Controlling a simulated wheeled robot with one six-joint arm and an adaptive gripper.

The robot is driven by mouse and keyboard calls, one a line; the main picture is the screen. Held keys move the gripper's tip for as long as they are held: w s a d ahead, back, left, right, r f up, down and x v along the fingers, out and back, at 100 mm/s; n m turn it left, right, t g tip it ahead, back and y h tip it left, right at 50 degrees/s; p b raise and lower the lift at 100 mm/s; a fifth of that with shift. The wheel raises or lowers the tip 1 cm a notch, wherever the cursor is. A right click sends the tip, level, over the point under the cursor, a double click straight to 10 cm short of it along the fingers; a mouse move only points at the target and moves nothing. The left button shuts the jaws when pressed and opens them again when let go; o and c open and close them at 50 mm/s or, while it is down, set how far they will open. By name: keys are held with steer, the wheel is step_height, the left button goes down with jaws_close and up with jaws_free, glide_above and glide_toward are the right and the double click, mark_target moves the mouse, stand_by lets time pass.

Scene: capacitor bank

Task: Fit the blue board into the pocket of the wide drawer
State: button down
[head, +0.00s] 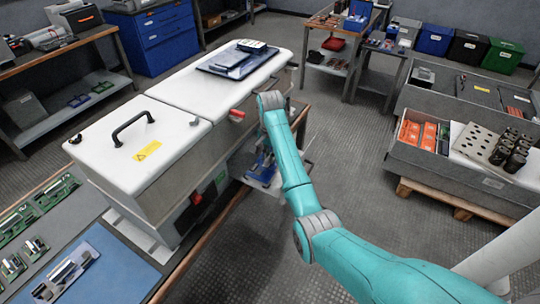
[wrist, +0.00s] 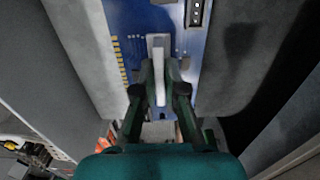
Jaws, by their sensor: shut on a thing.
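The blue board (wrist: 128,22) fills the top middle of the wrist view, with gold contacts along its left side and a white upright grip (wrist: 157,52). My gripper (wrist: 160,92) is shut on that grip, one finger on each side. Blue also shows in the head view (head: 263,177), low beside the white-topped cabinet, at the end of my arm. A pale, pulled-out drawer (head: 283,188) shows below it, partly hidden by my arm. Grey walls flank the board in the wrist view. I cannot tell whether the board is seated in a pocket.
The white-topped cabinet (head: 180,88) stands close to my arm, with a black handle (head: 133,124) and a dark panel (head: 238,60) on top. A bench (head: 75,240) with parts is at lower left. A grey crate (head: 425,160) is at right. Floor between is clear.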

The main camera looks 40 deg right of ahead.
steer(key=shift+f, duration=0.65)
steer(key=c, duration=1.2)
jaws_free()
